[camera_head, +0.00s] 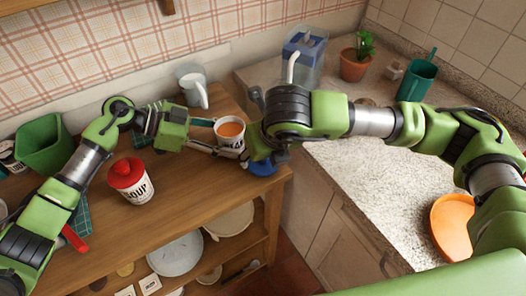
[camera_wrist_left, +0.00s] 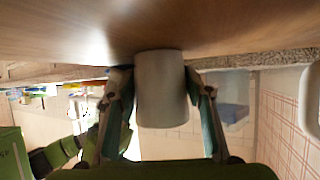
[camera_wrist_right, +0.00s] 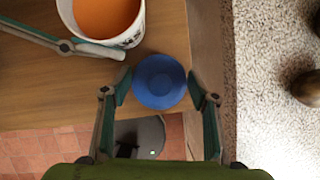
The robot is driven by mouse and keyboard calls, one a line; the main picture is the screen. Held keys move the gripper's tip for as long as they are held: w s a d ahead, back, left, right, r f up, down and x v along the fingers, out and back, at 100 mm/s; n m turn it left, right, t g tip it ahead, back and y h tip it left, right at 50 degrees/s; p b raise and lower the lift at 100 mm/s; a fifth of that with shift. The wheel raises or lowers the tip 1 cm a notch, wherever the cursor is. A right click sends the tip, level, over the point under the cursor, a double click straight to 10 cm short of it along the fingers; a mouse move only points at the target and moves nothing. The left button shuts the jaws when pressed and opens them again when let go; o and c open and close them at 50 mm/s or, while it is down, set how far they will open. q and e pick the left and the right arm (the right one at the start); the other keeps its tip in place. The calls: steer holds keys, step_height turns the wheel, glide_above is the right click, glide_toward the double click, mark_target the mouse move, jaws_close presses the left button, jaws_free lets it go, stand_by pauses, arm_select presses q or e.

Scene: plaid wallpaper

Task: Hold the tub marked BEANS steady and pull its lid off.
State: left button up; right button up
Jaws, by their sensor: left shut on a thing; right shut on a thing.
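The white tub (camera_head: 229,142) stands open near the right end of the wooden table, with orange contents showing. Its marking is mostly hidden; the tub also shows in the left wrist view (camera_wrist_left: 161,92) and the right wrist view (camera_wrist_right: 132,38). My left gripper (camera_head: 218,138) is shut on the tub, one finger on each side. The blue round lid (camera_wrist_right: 160,82) is off the tub, apart from it, at the table's edge. My right gripper (camera_wrist_right: 162,90) is shut on the lid, which is partly hidden by the gripper in the head view (camera_head: 262,168).
A red-lidded tub marked SOUP (camera_head: 130,183) stands left of my left gripper. A white mug (camera_head: 196,92) is behind it, and a green bin (camera_head: 44,144) is at the far left. The speckled counter (camera_head: 350,180) at right has clear room.

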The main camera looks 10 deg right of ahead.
steer(key=o, duration=1)
steer(key=shift+r, duration=0.1)
steer(key=v, duration=1.2)
arm_select(q)
steer(key=o, duration=0.9)
steer(key=shift+o, duration=0.2)
